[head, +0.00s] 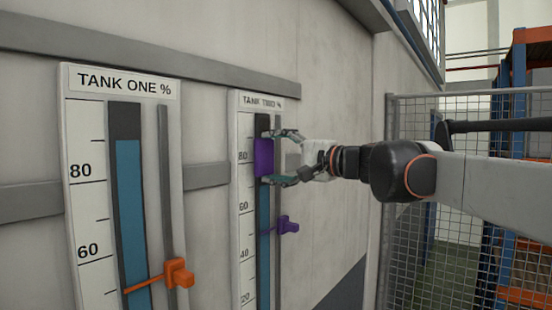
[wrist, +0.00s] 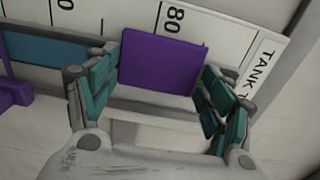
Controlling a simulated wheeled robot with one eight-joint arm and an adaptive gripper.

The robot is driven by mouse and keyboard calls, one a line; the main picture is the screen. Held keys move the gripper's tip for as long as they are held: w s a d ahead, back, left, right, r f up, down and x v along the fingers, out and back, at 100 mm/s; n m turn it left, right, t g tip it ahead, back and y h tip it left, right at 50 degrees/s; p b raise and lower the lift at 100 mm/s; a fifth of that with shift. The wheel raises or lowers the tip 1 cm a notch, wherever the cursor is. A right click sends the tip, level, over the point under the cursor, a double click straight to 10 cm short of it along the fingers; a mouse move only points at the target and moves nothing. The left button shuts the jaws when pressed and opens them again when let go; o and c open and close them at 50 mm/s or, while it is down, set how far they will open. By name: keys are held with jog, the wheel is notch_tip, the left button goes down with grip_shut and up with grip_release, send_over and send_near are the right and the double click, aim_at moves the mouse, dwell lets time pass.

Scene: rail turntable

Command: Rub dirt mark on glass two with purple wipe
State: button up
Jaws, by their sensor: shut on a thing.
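The purple wipe (head: 263,158) is a flat square pad between the fingers of my gripper (head: 272,158). In the wrist view the wipe (wrist: 160,62) lies across the gauge between the green-padded fingers of my gripper (wrist: 158,88). My gripper is shut on it. It covers the upper part of glass two (head: 264,207), around the 80 mark on the tank two gauge. I cannot tell whether it touches the glass. The blue column of glass two (wrist: 50,50) shows left of the wipe in the wrist view. No dirt mark is visible; the wipe hides part of the glass.
A purple pointer (head: 288,226) sits on the tank two gauge below my gripper. The tank one gauge (head: 84,210) with an orange pointer (head: 178,273) stands to the left. A grey rail (head: 150,58) runs above the gauges. A mesh fence (head: 415,230) stands at the right.

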aim_at(269, 144)
jog(key=shift+w+a, duration=0.35)
jog(key=shift+a, duration=0.1)
jog(key=shift+w+d, duration=0.1)
jog(key=shift+w+d+r+p, duration=0.6)
jog(key=shift+w+r, duration=0.15)
jog(key=shift+r, duration=0.05)
jog(key=shift+w+d+r+p, duration=0.55)
jog(key=shift+w+r+p, duration=0.05)
jog(key=shift+w+r, duration=0.15)
jog(key=shift+s+a, duration=1.3)
jog(key=shift+s, duration=0.3)
jog(key=shift+r+p, duration=0.9)
jog(key=shift+r, duration=0.65)
jog(key=shift+w+d, duration=0.1)
jog(key=shift+d, duration=0.05)
